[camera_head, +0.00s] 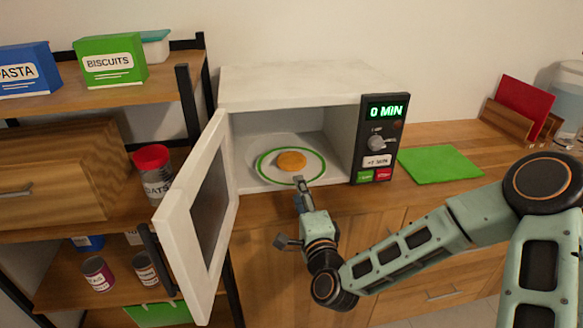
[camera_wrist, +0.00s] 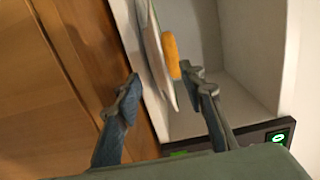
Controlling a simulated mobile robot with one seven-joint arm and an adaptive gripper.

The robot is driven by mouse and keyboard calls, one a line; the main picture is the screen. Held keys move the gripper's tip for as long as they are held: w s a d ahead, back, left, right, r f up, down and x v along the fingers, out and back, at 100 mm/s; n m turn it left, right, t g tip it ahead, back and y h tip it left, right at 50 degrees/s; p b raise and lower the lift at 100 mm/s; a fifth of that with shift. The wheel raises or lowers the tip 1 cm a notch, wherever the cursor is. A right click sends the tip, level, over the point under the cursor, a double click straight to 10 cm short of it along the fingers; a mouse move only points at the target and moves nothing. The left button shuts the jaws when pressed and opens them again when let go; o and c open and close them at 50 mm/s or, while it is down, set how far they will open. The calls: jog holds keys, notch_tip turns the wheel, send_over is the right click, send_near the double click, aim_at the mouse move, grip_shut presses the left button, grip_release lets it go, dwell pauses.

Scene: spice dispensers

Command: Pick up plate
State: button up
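A white plate with a green ring (camera_head: 262,170) lies inside the open microwave (camera_head: 245,130), with a round orange-brown piece of food (camera_head: 291,161) on it. In the wrist view the plate (camera_wrist: 153,48) shows nearly edge-on, with the food (camera_wrist: 170,55) on its face. My gripper (camera_head: 299,183) is at the plate's front rim, at the microwave opening. In the wrist view my gripper (camera_wrist: 160,76) is open, with one finger on each side of the near rim. A gap shows between the left finger and the plate; I cannot tell whether the right finger touches it.
The microwave door (camera_head: 193,215) stands open to the left of my gripper. The control panel (camera_head: 377,140) reads 0 MIN on the right. A green mat (camera_head: 440,164) lies on the counter. A shelf with boxes and cans, including a red-lidded can (camera_head: 153,172), is at left.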

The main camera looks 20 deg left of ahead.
jog(key=x, duration=0.4)
jog(key=shift+w+f, duration=0.15)
jog(key=shift+w, duration=0.05)
jog(key=shift+c, duration=0.3)
grip_shut()
